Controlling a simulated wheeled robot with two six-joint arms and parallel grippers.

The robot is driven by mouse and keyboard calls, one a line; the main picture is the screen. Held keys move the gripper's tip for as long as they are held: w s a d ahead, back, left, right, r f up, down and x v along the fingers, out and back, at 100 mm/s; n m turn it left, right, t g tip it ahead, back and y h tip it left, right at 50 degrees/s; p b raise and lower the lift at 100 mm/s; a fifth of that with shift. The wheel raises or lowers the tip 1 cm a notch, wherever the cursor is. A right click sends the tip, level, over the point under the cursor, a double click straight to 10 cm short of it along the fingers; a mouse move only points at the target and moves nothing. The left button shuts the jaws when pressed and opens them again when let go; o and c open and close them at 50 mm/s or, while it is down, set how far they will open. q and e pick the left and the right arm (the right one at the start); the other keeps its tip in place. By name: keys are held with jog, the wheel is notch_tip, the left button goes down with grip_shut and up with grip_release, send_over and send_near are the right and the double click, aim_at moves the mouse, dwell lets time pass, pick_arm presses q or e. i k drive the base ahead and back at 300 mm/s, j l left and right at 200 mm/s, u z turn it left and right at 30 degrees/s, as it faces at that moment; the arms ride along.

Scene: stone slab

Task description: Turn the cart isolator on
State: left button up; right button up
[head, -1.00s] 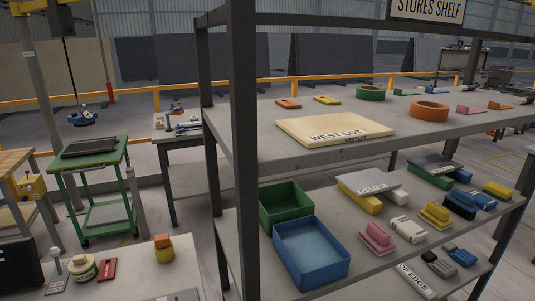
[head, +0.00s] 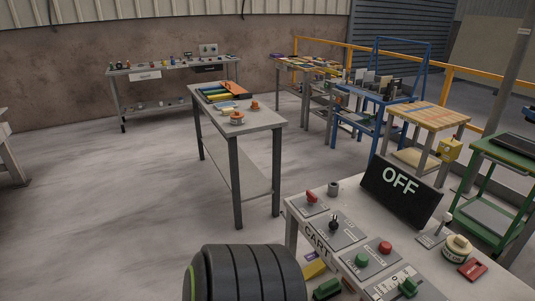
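A dark display sign (head: 398,190) reading OFF stands tilted on the grey bench (head: 345,193) at the lower right in the head view. The word CART is on a label (head: 317,242) at the left edge of this bench. Beside it are a plate with a red rotary handle (head: 311,197) and a plate with a black switch (head: 333,224). Nearer are a green button (head: 362,261), a red button (head: 386,247) and a green switch (head: 408,287) on a marked plate. I cannot tell which of these is the cart isolator. Neither gripper is in view.
The bench also holds a white-knobbed lever (head: 445,226), a cream round pot (head: 457,248) and a red block (head: 473,270). A narrow grey table (head: 262,122) stands behind, with a green cart (head: 500,150) at right.

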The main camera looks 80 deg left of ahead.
aim_at(312, 198)
jog(key=u, duration=1.85)
